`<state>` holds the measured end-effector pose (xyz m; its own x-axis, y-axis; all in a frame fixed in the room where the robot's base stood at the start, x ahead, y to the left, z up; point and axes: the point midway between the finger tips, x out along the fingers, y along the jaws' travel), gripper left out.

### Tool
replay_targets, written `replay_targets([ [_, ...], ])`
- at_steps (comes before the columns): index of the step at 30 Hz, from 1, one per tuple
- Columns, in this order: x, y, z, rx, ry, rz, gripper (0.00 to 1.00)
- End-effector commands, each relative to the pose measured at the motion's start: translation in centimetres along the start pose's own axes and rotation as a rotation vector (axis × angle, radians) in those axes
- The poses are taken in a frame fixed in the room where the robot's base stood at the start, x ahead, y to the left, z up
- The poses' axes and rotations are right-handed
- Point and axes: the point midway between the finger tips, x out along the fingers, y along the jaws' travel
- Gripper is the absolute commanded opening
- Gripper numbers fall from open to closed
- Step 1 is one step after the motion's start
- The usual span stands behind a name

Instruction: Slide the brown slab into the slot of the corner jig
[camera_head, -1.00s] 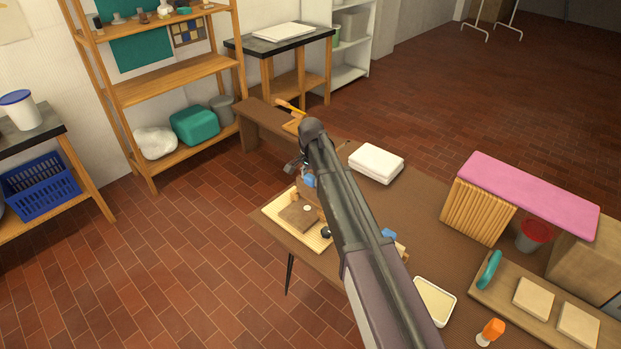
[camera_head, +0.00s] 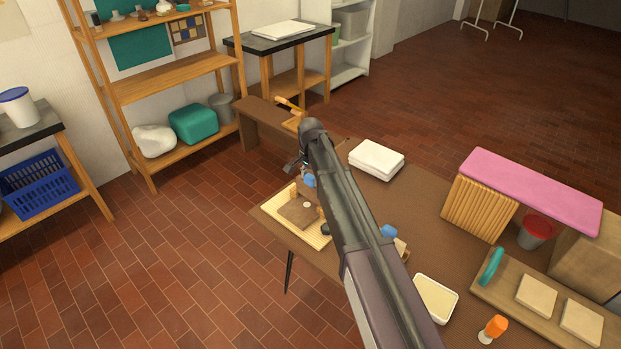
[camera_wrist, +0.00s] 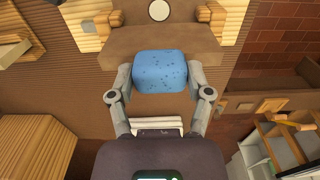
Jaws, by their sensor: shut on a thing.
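The brown slab (camera_head: 298,214), with a white round spot on top, lies flat at the corner jig (camera_head: 273,211), a pale ribbed board with wooden blocks. In the wrist view the slab (camera_wrist: 165,42) spans the top middle, between the jig's wooden blocks (camera_wrist: 85,33). My gripper (camera_wrist: 162,80) is shut on a speckled blue block (camera_wrist: 163,72) at the slab's near edge; the block looks joined to the slab. In the head view my arm hides most of my gripper and part of the jig. The slot and the slab's depth in it cannot be made out.
A white stack (camera_head: 376,159) lies behind the jig on the brown table (camera_head: 420,205). A second blue piece (camera_head: 388,231), a pale tray (camera_head: 435,298) and an orange-topped bottle (camera_head: 493,329) are to the right. A pink-topped ribbed stand (camera_head: 530,193) is further right.

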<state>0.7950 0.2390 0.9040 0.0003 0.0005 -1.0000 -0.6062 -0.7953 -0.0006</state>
Motion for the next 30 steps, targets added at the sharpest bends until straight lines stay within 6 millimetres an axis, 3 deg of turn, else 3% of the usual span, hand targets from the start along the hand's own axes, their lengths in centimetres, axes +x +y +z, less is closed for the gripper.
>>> replay_targets([
  [30, 1.9, -0.1, 0.1, -0.001, 0.000, 0.000, 0.04],
])
